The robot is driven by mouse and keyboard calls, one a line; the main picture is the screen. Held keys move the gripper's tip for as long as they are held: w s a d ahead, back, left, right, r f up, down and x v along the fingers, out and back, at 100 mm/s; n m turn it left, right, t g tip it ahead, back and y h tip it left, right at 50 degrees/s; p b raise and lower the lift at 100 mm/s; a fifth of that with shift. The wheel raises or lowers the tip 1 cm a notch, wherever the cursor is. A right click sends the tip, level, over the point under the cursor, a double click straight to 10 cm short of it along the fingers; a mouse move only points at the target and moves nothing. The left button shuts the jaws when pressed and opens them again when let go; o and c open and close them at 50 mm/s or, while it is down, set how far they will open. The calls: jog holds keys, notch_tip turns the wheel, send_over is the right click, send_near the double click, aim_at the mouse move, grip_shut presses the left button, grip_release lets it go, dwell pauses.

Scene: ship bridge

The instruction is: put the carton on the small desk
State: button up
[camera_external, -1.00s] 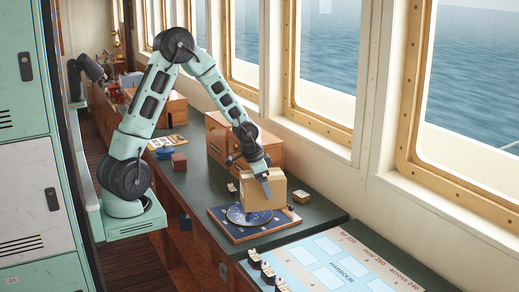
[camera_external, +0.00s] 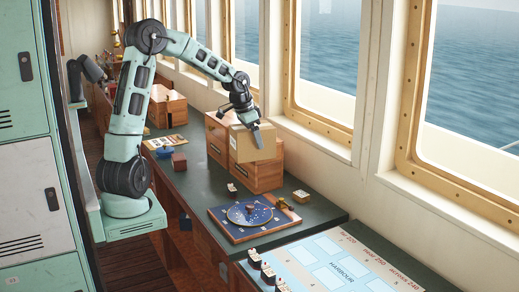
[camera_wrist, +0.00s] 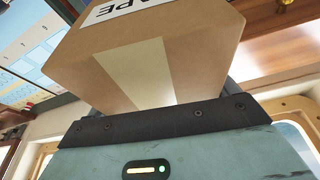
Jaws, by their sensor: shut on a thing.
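The carton (camera_external: 253,145) is a brown cardboard box held up in the air in the external view, in front of the wooden cabinets on the green counter. My gripper (camera_external: 257,133) is shut on it, with a grey finger against its near side. In the wrist view the carton (camera_wrist: 150,55) fills the upper middle, with a pale tape strip and a label reading "APE" in part. I cannot tell which surface is the small desk.
A blue board with a round dial (camera_external: 250,214) lies on the counter (camera_external: 190,188) below. A small box (camera_external: 301,196) sits to its right. Wooden cabinets (camera_external: 262,176) stand behind the carton. A harbour chart (camera_external: 340,265) lies in front. Windows line the right wall.

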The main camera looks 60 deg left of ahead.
jog(key=s+a+n+y, duration=0.15)
jog(key=s+a, duration=0.25)
jog(key=a, duration=1)
jog(key=s+a+n, duration=0.3)
jog(key=s+a, duration=0.1)
jog(key=a, duration=1.1)
notch_tip(320, 180, down, 11)
jog(key=shift+a, duration=0.15)
jog(key=shift+f, duration=0.2)
notch_tip(320, 180, down, 9)
jog(key=shift+r+p, duration=0.2)
jog(key=shift+p, duration=1)
jog(key=shift+f, duration=0.4)
jog(key=shift+f, duration=0.5)
